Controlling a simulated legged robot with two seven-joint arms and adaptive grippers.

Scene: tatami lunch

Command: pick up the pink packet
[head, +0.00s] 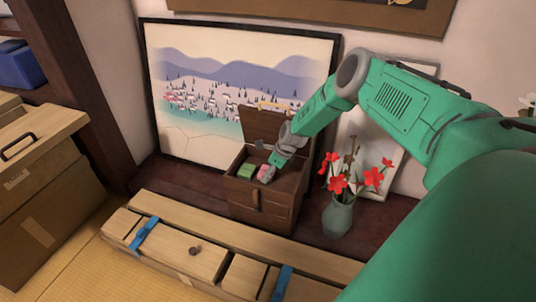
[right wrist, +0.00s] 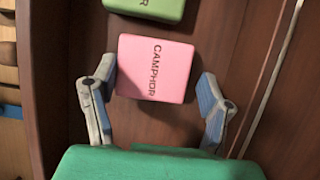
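The pink packet (right wrist: 155,68), marked CAMPHOR, lies inside the brown wooden box. In the head view the pink packet (head: 264,172) shows as a small patch beside my right gripper (head: 274,165). In the right wrist view my right gripper (right wrist: 153,95) is open, with one finger on each side of the packet's near end. The left finger is close to the packet's edge and the right finger stands a little apart; I cannot tell whether either touches. My left gripper is not in view.
A green packet (right wrist: 147,8) lies beyond the pink one. The wooden box (head: 262,207) has its lid (head: 262,129) raised. A vase (head: 338,217) of red flowers stands to its right, and a long wooden case (head: 180,250) lies in front. A framed picture (head: 235,75) leans behind.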

